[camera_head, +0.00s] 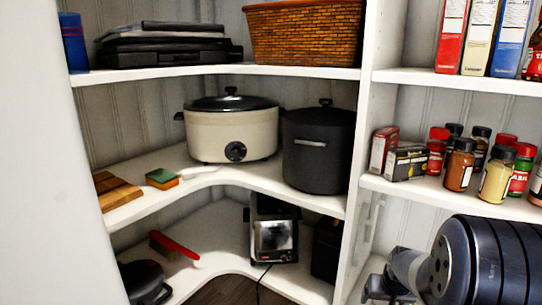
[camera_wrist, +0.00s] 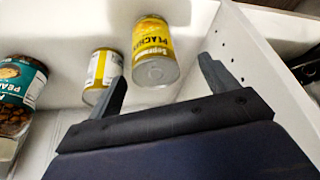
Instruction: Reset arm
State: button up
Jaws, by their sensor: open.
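My gripper (camera_wrist: 162,68) is open in the wrist view, with its two dark fingers spread apart and nothing visibly held between them. A smaller yellow and white can (camera_wrist: 103,72) is just beyond the left finger. Whether the fingers touch either can is not clear. In the head view my dark arm (camera_head: 480,262) fills the lower right corner in front of the right-hand shelves. The gripper's fingers cannot be made out clearly there.
A teal-labelled jar (camera_wrist: 20,92) is at the left of the wrist view. A white panel with holes (camera_wrist: 245,60) runs close along the right finger. Spice jars (camera_head: 460,165) stand above my arm. A slow cooker (camera_head: 232,130) and black pot (camera_head: 319,150) stand on the corner shelf.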

jog(key=shift+p+v, duration=0.3)
jog(key=shift+v, duration=1.05)
